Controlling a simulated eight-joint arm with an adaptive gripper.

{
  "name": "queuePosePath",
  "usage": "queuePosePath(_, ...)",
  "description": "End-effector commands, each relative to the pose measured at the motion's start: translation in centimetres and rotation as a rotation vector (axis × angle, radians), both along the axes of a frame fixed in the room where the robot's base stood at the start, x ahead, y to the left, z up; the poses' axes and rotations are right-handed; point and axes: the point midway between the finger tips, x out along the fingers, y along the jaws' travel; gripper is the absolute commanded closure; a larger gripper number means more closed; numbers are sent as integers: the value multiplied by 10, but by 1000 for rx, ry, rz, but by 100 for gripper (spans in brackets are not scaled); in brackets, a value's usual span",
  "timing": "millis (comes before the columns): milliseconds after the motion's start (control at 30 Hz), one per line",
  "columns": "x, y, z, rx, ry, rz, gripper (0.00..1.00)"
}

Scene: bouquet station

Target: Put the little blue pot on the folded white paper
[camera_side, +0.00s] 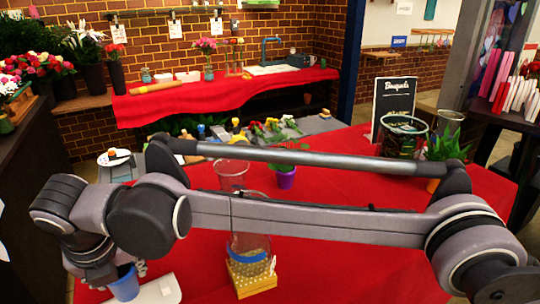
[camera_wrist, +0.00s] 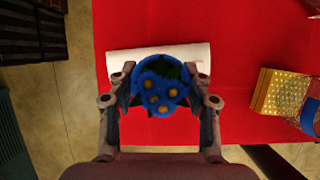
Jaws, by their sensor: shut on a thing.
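The little blue pot (camera_side: 123,285) is in my gripper at the lower left of the side view. In the wrist view its top shows as blue blooms with yellow centres (camera_wrist: 158,91). My gripper (camera_wrist: 158,84) is shut on it, one finger on each side. The folded white paper (camera_side: 160,291) lies on the red cloth, just right of the pot in the side view. In the wrist view the paper (camera_wrist: 128,62) runs behind the pot, which overlaps its near edge. I cannot tell whether the pot touches the paper or hangs above it.
A glass vase with a blue band (camera_side: 250,246) stands on a yellow studded block (camera_side: 250,280), right of the paper. A purple pot with a plant (camera_side: 286,180) and a clear glass (camera_side: 231,174) stand farther back. The table edge (camera_wrist: 93,80) is left of the paper.

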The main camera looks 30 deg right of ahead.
Motion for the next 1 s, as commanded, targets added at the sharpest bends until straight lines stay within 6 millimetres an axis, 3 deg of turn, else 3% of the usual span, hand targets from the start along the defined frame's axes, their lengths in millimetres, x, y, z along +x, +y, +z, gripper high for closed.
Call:
queuePosePath(333, 0, 0, -37, 0, -1, 0, 97)
queuePosePath(767, 0, 0, -42, 0, -1, 0, 97)
queuePosePath(800, 0, 0, -43, 0, 0, 0, 47)
queuePosePath(867, 0, 0, -43, 0, 0, 0, 30)
queuePosePath(1000, 0, 0, -43, 0, 0, 0, 27)
